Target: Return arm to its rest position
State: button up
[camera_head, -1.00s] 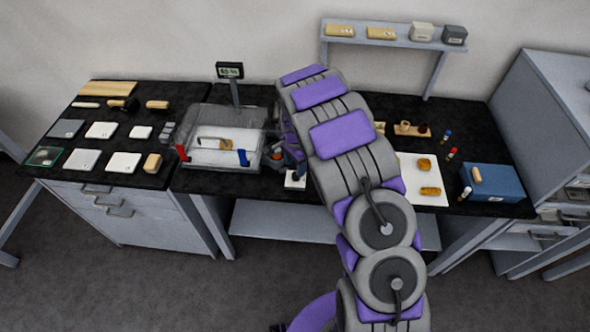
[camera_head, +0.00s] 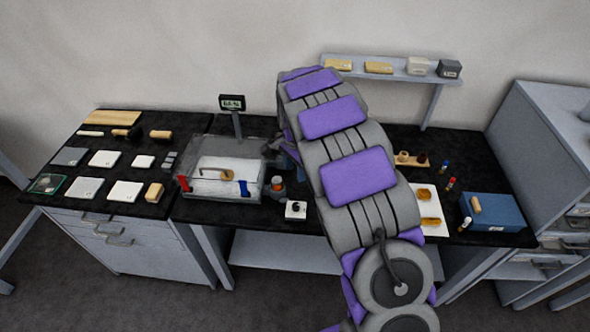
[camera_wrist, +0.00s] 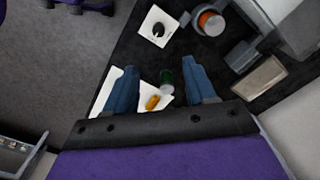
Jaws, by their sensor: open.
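My gripper (camera_wrist: 159,66) shows in the wrist view as two blue fingers spread wide apart, open with nothing gripped. A green-topped vial and an orange piece appear between the fingers, on or near the bench below. In the head view my purple and grey arm reaches up across the bench, right of the clear-walled tray (camera_head: 213,190). The gripper end is mostly hidden there behind the arm. A small white pad (camera_head: 295,216) with a dark object (camera_head: 297,206) on it lies clear of the gripper; the pad also shows in the wrist view (camera_wrist: 149,33).
An orange-topped jar (camera_head: 277,184) stands beside the tray. A display on a post (camera_head: 232,102) rises behind it. Right of my arm are a white sheet (camera_head: 436,229), vials and a blue box (camera_head: 497,212). A shelf (camera_head: 396,72) hangs above the bench.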

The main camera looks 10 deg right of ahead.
jog(key=s+d+r+n+b, duration=0.1)
jog(key=s+r+n, duration=0.15)
jog(key=s, duration=0.35)
jog(key=s+r+n, duration=0.1)
jog(key=s+r, duration=0.3)
jog(key=s, duration=0.2)
jog(key=s+d+r+n+b, duration=0.1)
jog(key=s+r+n, duration=0.15)
jog(key=s, duration=0.45)
jog(key=s+a+n+g+b, duration=0.1)
jog(key=s+n, duration=0.5)
jog(key=s, duration=1.7)
jog(key=shift+s+a+n+g+b, duration=0.35)
jog(key=shift+a+n+g, duration=0.05)
jog(key=shift+a, duration=0.1)
